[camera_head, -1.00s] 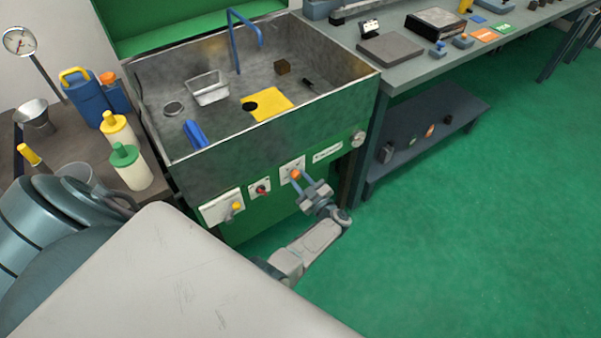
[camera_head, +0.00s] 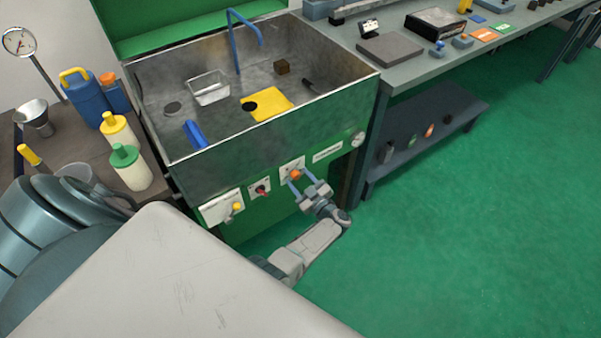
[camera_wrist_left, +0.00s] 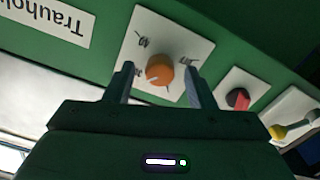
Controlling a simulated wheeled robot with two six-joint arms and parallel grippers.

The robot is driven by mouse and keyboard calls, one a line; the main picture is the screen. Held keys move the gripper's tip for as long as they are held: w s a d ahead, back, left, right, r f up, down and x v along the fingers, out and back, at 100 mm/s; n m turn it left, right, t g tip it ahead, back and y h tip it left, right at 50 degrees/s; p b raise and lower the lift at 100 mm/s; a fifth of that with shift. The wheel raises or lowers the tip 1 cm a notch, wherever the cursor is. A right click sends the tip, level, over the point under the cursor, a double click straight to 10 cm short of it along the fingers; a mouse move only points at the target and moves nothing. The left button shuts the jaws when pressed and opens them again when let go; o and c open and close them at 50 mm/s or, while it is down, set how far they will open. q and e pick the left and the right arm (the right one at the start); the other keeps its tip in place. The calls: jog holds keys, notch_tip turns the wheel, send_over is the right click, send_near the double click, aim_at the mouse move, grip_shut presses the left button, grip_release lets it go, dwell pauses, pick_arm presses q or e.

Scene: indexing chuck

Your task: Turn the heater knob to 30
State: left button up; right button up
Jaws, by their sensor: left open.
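The heater knob is an orange round knob (camera_head: 296,174) on a white plate on the green front of the sink unit. In the left wrist view the knob (camera_wrist_left: 159,70) shows a short white mark at its lower left. The plate (camera_wrist_left: 182,32) has several dark markings, upside down and too small to read surely. My left gripper (camera_head: 301,182) is open, one finger on each side of the knob. In the left wrist view its fingers (camera_wrist_left: 159,82) stand apart, with visible gaps to the knob. My right gripper is not in view.
A red knob (camera_head: 261,189) and a yellow knob (camera_head: 237,207) sit on plates to the left. A label (camera_head: 327,153) is to the right. The steel sink (camera_head: 225,85) is above. A workbench (camera_head: 400,75) stands at the right; the green floor (camera_head: 480,220) is clear.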

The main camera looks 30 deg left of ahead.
pick_arm(q)
jog(key=v, duration=1.1)
jog(key=shift+p, duration=0.3)
jog(key=shift+w, duration=0.1)
